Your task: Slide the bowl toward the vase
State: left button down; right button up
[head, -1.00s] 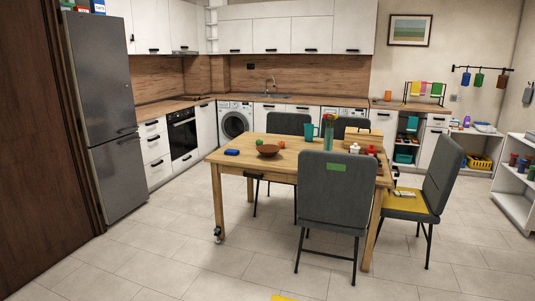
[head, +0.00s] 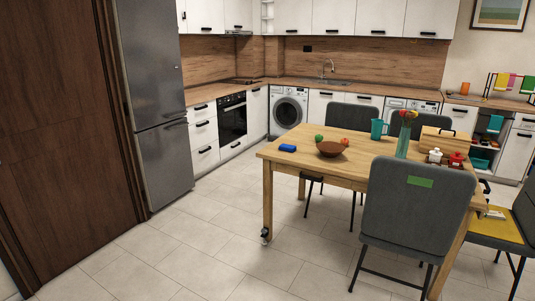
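A brown bowl (head: 331,149) stands on the wooden dining table (head: 375,167), near its left part. A glass vase (head: 404,138) with red and yellow flowers stands on the same table, to the right of the bowl and apart from it. A teal mug (head: 377,129) stands between them, a little farther back. Neither of my grippers is in view.
A grey chair (head: 415,210) stands at the table's near side. Open tiled floor (head: 190,245) lies before the table's left end. A fridge (head: 155,110) stands at left.

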aim_at(329, 149)
jog(key=i, duration=0.65)
jog(key=i+j, duration=0.15)
jog(key=i, duration=0.55)
jog(key=i+z, duration=0.1)
jog(key=i, duration=0.55)
jog(key=i+j+z, duration=0.15)
jog(key=i+z, duration=0.3)
jog(key=i+j+z, duration=0.25)
jog(key=z, duration=0.15)
jog(key=i+j+z, duration=0.65)
jog(key=j+z, duration=0.25)
jog(key=l, duration=0.1)
